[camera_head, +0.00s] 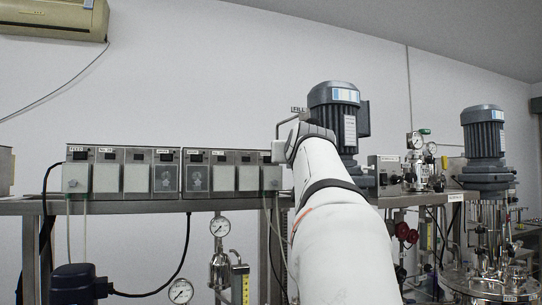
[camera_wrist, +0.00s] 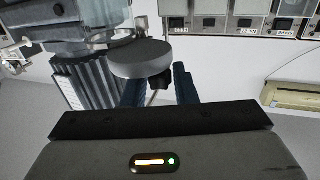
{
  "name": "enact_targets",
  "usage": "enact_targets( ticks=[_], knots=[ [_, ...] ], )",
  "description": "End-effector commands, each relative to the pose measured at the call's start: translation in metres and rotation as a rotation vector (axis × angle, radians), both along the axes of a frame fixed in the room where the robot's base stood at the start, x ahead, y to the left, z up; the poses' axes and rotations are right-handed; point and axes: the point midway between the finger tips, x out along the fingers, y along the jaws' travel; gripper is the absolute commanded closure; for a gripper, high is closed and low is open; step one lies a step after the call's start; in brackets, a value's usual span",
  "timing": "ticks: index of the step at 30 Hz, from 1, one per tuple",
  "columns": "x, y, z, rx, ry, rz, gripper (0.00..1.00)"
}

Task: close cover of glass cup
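In the wrist view, where the scene appears upside down, a round grey disc (camera_wrist: 142,58) with a small dark knob (camera_wrist: 161,79) shows just beyond my gripper (camera_wrist: 158,84). It may be the cover, but I cannot tell. The two dark blue fingers are apart, with the knob seen between them. I see no clear contact. In the head view my white arm reaches up the middle and hides the gripper.
A ribbed motor (camera_head: 336,118) stands right behind my arm, and another motor (camera_head: 484,140) stands over a steel vessel (camera_head: 490,285) at right. Control boxes (camera_head: 122,172) sit on the shelf at left. Gauges (camera_head: 220,227) and hoses hang below.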

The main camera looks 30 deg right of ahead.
Motion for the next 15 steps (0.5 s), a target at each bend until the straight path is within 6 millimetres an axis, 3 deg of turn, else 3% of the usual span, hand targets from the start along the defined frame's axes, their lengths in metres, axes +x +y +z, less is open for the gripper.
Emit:
enact_targets(
  ticks=[9, 15],
  knots=[
    [0.0001, 0.0005, 0.0, 0.0, 0.0, 0.001, 1.0],
    [-0.0001, 0.0002, -0.0004, 0.001, -0.001, 0.005, 1.0]
  ],
)
